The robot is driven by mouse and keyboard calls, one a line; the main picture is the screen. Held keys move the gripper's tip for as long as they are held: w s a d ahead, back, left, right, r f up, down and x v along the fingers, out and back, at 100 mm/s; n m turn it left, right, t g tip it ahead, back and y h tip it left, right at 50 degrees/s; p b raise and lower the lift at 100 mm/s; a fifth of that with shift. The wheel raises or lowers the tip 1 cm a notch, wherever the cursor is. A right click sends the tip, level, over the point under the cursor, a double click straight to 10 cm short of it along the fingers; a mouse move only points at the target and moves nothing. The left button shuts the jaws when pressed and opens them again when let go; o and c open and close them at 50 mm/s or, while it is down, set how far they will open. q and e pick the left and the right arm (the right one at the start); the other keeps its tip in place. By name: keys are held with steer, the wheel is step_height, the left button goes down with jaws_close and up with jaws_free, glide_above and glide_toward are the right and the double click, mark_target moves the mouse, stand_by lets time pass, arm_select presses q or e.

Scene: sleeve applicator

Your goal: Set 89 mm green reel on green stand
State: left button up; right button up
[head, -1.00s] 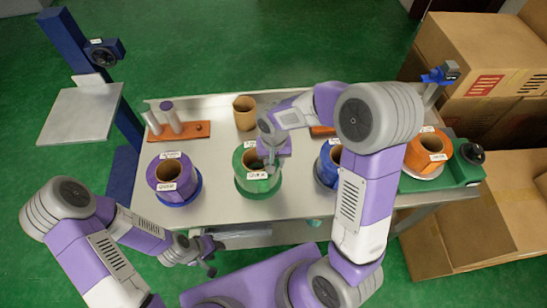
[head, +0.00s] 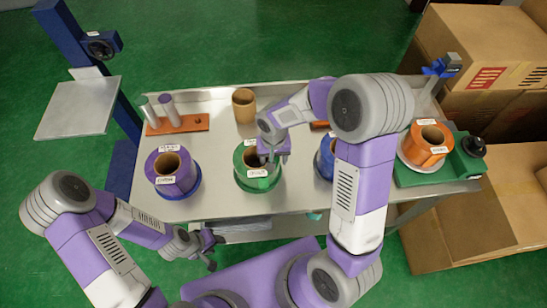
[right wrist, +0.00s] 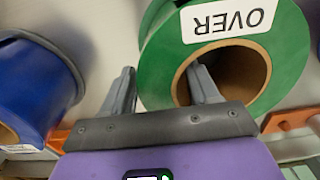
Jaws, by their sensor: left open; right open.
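The green reel (head: 244,172) stands upright on a round green base (head: 258,188) in the middle of the steel cart; its white labels show. It also shows in the right wrist view (right wrist: 160,75), with a label reading OVER. My right gripper (head: 272,157) is at the reel's right side and open. In the right wrist view, one finger of the gripper (right wrist: 163,88) reaches over the brown core and the other is outside the reel. Whether they touch the wall is unclear. My left gripper (head: 212,252) is open and empty at the cart's front edge.
A purple reel (head: 166,163) on a blue base is at left; a blue reel (head: 325,160) is partly behind my right arm. An orange reel (head: 424,142) sits at right on a green machine (head: 455,172). A brown core (head: 244,105) and pegged orange block (head: 180,126) stand behind.

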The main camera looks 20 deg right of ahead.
arm_select(q)
step_height(320, 180, up, 3)
steer(key=p, duration=0.3)
arm_select(e)
step_height(320, 180, up, 12)
stand_by(0.4)
